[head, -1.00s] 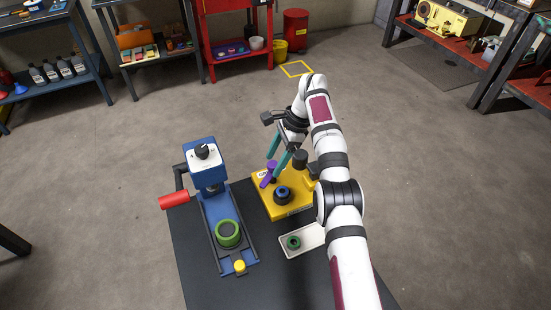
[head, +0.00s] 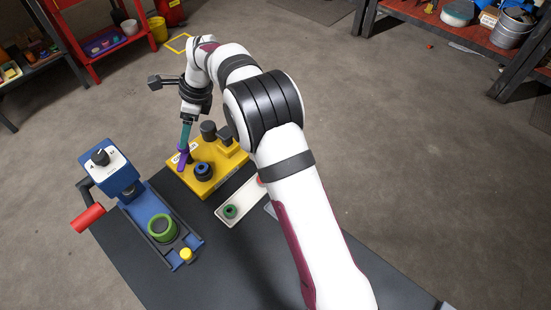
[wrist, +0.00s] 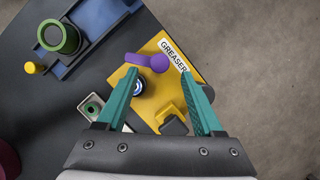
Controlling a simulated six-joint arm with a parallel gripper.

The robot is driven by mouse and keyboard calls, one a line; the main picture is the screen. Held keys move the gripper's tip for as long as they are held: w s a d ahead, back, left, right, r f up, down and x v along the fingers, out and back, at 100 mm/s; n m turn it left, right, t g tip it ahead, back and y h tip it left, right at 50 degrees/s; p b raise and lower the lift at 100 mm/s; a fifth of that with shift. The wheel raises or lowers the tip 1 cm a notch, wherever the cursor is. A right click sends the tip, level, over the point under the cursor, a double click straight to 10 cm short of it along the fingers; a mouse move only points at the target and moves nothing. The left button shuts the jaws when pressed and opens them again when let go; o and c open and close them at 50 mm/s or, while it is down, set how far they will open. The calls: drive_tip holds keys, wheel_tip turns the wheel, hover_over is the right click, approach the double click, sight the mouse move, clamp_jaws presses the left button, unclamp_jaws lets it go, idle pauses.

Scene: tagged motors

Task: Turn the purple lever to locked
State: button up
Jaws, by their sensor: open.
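The purple lever (head: 183,160) is on the yellow base (head: 209,185), near its left corner in the head view. In the wrist view the lever (wrist: 150,62) has a round hub at its right end and an arm reaching left, beside the "GREASER" label. My gripper (wrist: 159,74) is open, with teal fingers pointing at the base. The left fingertip is very close to the lever's arm; I cannot tell whether they touch. In the head view my gripper (head: 186,138) is right above the lever and hides part of it. No locked mark is readable.
A blue-ringed dark knob (head: 203,171) and black posts (head: 209,130) stand on the yellow base. A white tray (head: 237,208) with a green ring lies in front. A blue machine (head: 150,205) with a red handle (head: 88,218) stands left. The black table's front is clear.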

drive_tip(key=v, duration=1.2)
drive_tip(key=s+d+r+n+h, duration=0.1)
drive_tip(key=s+d+n, duration=0.3)
drive_tip(key=s+d, duration=0.4)
drive_tip(key=s+d+r+n+h, duration=0.1)
drive_tip(key=s+d+n, duration=0.3)
drive_tip(key=s+d, duration=0.4)
drive_tip(key=s+r, duration=0.1)
drive_tip(key=s, duration=0.3)
drive_tip(key=shift+s, duration=0.35)
drive_tip(key=n+t, duration=0.4)
drive_tip(key=n, duration=1.4)
hover_over(182, 156)
drive_tip(key=s+d, duration=0.4)
wheel_tip(182, 156, down, 5)
drive_tip(key=x, duration=1.4)
drive_tip(key=shift+w+d+f, duration=0.1)
drive_tip(key=shift+d+f, duration=0.05)
drive_tip(key=shift+f, duration=0.1)
clamp_jaws()
